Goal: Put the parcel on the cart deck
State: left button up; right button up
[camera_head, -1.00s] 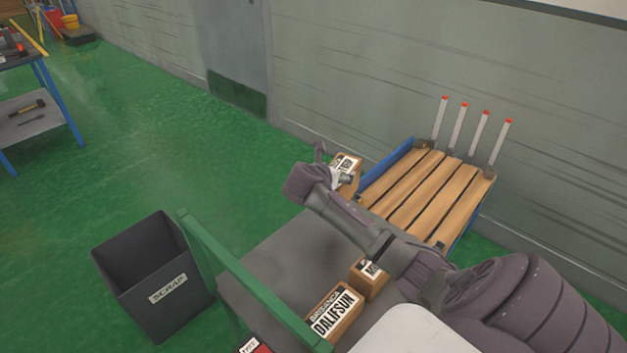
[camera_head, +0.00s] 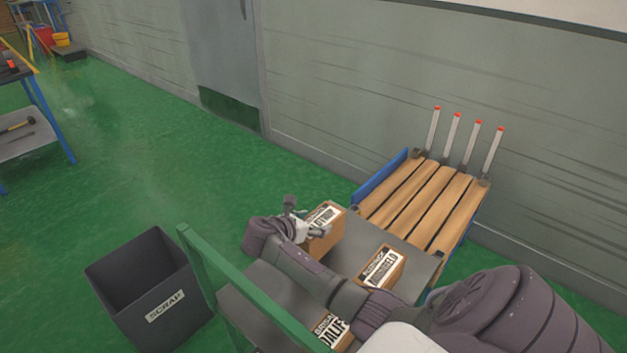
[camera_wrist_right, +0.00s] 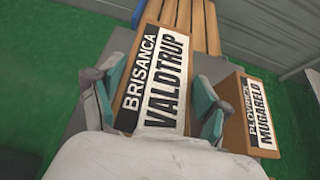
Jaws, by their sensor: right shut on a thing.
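The parcel is a brown box with a white label reading BRISANCA VALDTRUP; it shows in the head view (camera_head: 333,232) and the right wrist view (camera_wrist_right: 163,80). My right gripper (camera_head: 318,231) is shut on it, with teal finger pads on its two sides in the wrist view (camera_wrist_right: 160,100). The parcel is over the far left part of the grey cart deck (camera_head: 408,240); I cannot tell whether it touches the deck. The cart has a green handle frame (camera_head: 245,287). My left gripper is out of view.
A PLOVRICK MUGARELD box (camera_head: 382,268) stands on the deck right of the parcel. A BRISANCA box (camera_head: 333,330) is nearer, partly hidden by my arm. A wooden-slatted rack (camera_head: 420,200) with upright posts adjoins behind. A dark SCRAP bin (camera_head: 140,285) stands left.

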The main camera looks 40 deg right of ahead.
notch_tip(320, 180, down, 3)
jog(key=shift+f+b, duration=0.15)
jog(key=shift+b, duration=0.15)
jog(key=shift+f, duration=0.3)
jog(key=o, duration=1.8)
jog(key=shift+f, duration=0.1)
jog(key=v, duration=0.7)
jog(key=shift+s+a+p, duration=0.1)
jog(key=shift+a+p, duration=0.2)
jog(key=shift+p, duration=0.05)
jog(key=shift+s+d, duration=0.1)
